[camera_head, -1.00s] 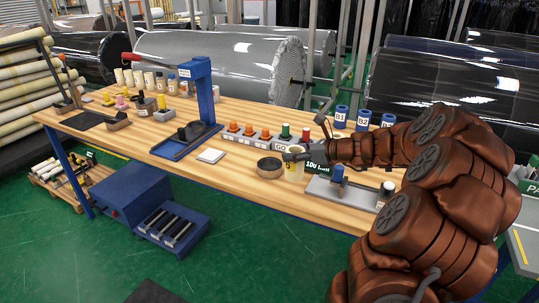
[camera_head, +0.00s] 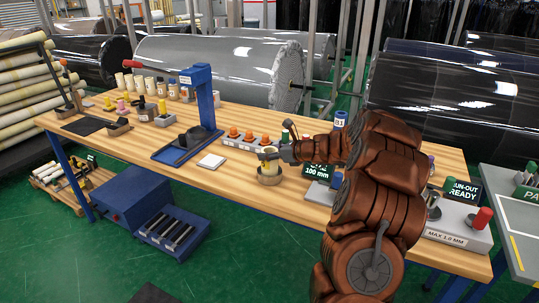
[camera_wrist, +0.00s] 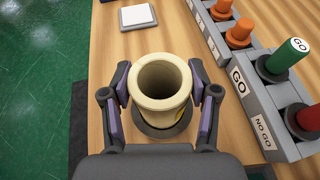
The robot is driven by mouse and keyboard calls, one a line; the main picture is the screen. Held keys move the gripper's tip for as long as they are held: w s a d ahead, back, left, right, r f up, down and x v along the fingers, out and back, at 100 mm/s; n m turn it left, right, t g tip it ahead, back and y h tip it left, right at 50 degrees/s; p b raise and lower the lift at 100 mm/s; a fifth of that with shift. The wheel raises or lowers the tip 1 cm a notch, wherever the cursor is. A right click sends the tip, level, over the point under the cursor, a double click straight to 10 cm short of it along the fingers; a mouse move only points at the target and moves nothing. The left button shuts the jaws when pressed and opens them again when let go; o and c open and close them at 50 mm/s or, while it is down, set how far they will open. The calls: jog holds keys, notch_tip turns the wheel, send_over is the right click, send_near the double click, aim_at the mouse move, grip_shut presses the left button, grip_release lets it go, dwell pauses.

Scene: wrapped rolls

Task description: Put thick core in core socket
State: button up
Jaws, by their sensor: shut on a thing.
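The thick core (camera_wrist: 160,83), a cream hollow tube, stands upright between my fingers in the wrist view. My gripper (camera_wrist: 161,90) is shut on it, with purple-grey pads at its left and right sides. A dark round rim, the core socket (camera_wrist: 163,132), shows around the near lower side of the core. In the head view my gripper (camera_head: 272,153) is directly over the socket (camera_head: 269,180), and the core (camera_head: 269,169) is lined up with it. I cannot tell how deep the core's lower end is in the socket.
A white square pad (camera_wrist: 139,16) lies beyond the core. The blue press stand (camera_head: 200,95) is to the left. The table's front edge is close by.

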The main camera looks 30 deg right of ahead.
jog(key=shift+f, duration=0.55)
jog(key=o, duration=1.3)
jog(key=shift+c, duration=0.2)
jog(key=b+v, duration=0.1)
jog(key=v, duration=1.1)
